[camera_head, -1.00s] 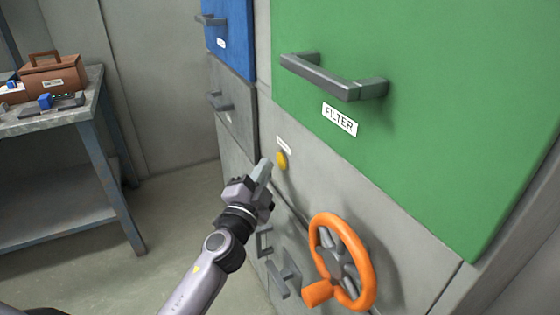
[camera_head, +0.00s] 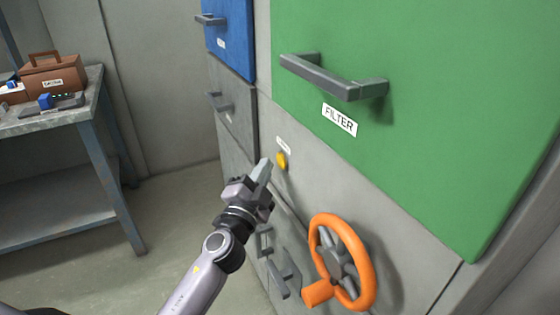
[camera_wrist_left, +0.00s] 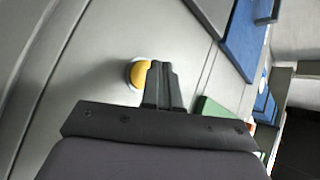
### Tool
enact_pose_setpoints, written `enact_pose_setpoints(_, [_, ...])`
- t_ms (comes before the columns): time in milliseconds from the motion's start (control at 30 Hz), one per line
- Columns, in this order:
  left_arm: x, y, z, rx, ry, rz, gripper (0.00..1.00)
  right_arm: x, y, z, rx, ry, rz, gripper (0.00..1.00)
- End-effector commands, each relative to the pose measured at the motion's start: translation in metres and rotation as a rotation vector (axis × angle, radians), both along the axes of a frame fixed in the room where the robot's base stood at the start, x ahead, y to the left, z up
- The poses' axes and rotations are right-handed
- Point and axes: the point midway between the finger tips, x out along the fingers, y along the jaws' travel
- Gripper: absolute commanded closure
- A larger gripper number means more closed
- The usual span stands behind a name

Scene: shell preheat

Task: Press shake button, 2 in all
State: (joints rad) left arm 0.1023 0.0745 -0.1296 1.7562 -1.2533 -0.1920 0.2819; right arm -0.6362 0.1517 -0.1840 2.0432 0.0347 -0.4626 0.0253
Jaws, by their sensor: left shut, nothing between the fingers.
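The yellow button (camera_head: 282,160) sits on the grey cabinet face, under a small white label (camera_head: 284,145) whose text is too small to read. My left gripper (camera_head: 265,163) is shut and empty, with its fingertips just left of the button in the head view. In the left wrist view, the yellow button (camera_wrist_left: 138,74) on its pale ring shows beside the shut fingertips (camera_wrist_left: 161,66), which cover part of its right side. I cannot tell whether the fingers touch it. My right gripper is not in view.
An orange handwheel (camera_head: 343,262) juts out below and right of the button. A green panel labelled FILTER (camera_head: 420,100) with a grey handle (camera_head: 332,78) is above. A blue drawer (camera_head: 230,35) is at upper left. A workbench (camera_head: 60,122) holds a brown toolbox (camera_head: 53,75).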

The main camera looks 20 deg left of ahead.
Motion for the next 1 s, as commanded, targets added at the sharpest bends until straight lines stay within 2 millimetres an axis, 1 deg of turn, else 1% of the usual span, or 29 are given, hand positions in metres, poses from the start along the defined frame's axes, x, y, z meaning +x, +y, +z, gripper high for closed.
enact_pose_setpoints(367, [0.0001,-0.0001,0.0001,0.0,0.0,0.0,1.0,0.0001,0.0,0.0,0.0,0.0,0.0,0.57])
enact_pose_setpoints(700, [0.0065,-0.006,-0.0005,-0.001,0.0,0.0,1.0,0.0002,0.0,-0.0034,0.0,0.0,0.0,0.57])
enact_pose_setpoints(1000, [0.0065,-0.0059,0.0,0.0,0.0,0.0,1.0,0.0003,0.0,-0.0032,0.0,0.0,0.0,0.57])
